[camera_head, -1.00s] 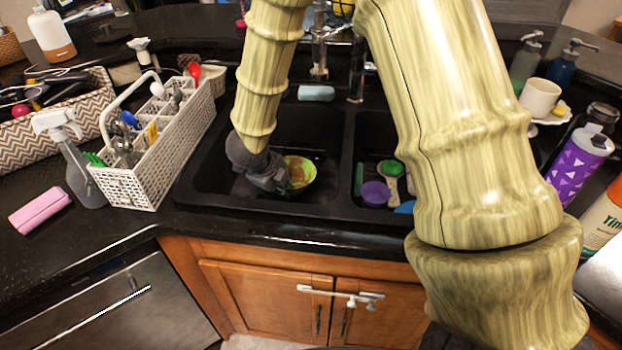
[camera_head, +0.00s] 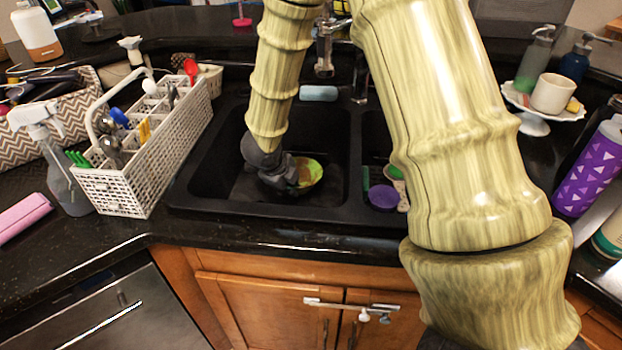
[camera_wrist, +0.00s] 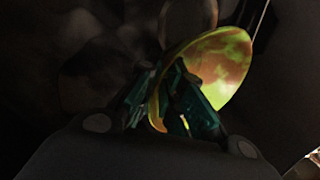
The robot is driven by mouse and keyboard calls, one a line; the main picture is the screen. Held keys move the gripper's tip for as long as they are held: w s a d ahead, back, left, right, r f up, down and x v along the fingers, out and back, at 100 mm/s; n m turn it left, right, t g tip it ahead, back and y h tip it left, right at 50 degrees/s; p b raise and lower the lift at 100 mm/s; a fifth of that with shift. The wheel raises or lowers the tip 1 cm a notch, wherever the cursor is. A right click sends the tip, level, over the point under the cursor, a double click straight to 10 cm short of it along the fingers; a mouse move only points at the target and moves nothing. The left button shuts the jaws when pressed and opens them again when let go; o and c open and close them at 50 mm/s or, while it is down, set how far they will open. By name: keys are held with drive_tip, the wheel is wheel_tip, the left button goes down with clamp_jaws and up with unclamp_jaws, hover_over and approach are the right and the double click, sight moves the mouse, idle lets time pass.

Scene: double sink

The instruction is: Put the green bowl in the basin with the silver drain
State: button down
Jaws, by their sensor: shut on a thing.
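The green bowl (camera_head: 311,173), with yellow and reddish patches, is inside the left basin (camera_head: 215,165) of the black double sink in the head view. My gripper (camera_head: 295,184) is down in that basin, shut on the bowl's wall. In the wrist view the bowl (camera_wrist: 222,62) is tilted, with its wall between my gripper's fingers (camera_wrist: 176,85). A dim round shape (camera_wrist: 188,18), possibly a drain, lies behind the bowl. I cannot tell its colour, nor whether the bowl touches the basin floor. No drain is clearly visible in the head view.
The right basin holds a purple round item (camera_head: 383,197) and other items, partly hidden by my arm. A white cutlery basket (camera_head: 150,160) stands left of the sink. A faucet (camera_head: 324,50) and a light blue item (camera_head: 318,93) are behind it. A purple bottle (camera_head: 590,172) stands right.

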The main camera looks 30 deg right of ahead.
sight(310, 178)
drive_tip(key=w+d, duration=0.1)
drive_tip(key=d, duration=0.4)
drive_tip(key=w+d+f, duration=0.1)
drive_tip(key=d, duration=0.2)
drive_tip(key=shift+w+d+p, duration=0.15)
drive_tip(key=shift+w+p, duration=0.2)
drive_tip(key=shift+p, duration=0.05)
drive_tip(key=shift+w+d+f+b, duration=0.1)
drive_tip(key=shift+d+f+b, duration=0.1)
drive_tip(key=shift+f, duration=0.7)
drive_tip(key=shift+d+f+b, duration=0.1)
drive_tip(key=shift+d+f, duration=0.05)
drive_tip(key=shift+f, duration=0.7)
drive_tip(key=shift+f, duration=0.1)
drive_tip(key=c, duration=1.6)
unclamp_jaws()
drive_tip(key=shift+o, duration=0.2)
drive_tip(key=p+v, duration=0.1)
drive_tip(key=v, duration=1.1)
drive_tip(key=shift+p, duration=0.3)
